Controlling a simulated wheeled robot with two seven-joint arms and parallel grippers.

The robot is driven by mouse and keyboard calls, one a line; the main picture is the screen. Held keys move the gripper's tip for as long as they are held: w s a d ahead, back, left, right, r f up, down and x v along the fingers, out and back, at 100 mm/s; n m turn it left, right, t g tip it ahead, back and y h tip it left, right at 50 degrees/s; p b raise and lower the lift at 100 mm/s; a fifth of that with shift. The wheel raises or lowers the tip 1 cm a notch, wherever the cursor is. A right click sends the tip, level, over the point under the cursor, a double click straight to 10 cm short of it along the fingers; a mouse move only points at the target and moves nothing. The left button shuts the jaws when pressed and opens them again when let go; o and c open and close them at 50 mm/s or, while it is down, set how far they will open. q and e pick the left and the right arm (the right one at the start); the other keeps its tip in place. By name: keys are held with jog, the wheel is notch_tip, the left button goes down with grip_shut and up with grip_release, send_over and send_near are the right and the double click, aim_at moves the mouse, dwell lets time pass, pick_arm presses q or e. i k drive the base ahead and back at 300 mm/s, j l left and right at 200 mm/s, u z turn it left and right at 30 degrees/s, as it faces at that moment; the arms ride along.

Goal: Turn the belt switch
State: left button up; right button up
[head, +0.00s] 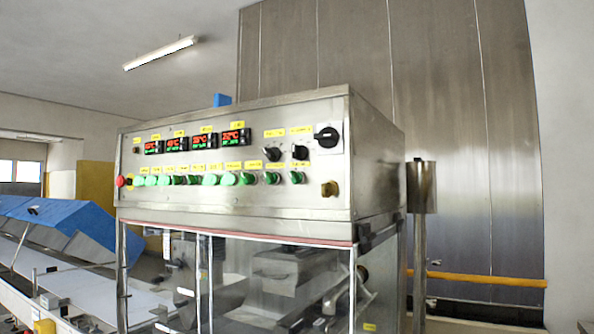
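A steel control box (370,150) fills the middle of the head view. Its sloped front panel (225,165) carries several switches with yellow labels too small to read, so I cannot tell which one is the belt switch. Two small black knobs (273,154) sit at the upper right of the panel. A larger black rotary switch (327,138) is at the top right corner. Several green knobs or buttons (229,179) run in a row below the displays. A red button (120,181) is at the far left end. Neither of my grippers shows.
Red and green digital displays (202,141) line the panel's top. Below the box is a clear-walled enclosure (280,290) with machinery inside. A blue-covered conveyor (65,225) stands at left. A steel post (420,230) stands at right, before a metal wall (455,130).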

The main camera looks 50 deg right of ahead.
aim_at(209, 179)
jog(key=z, duration=1.45)
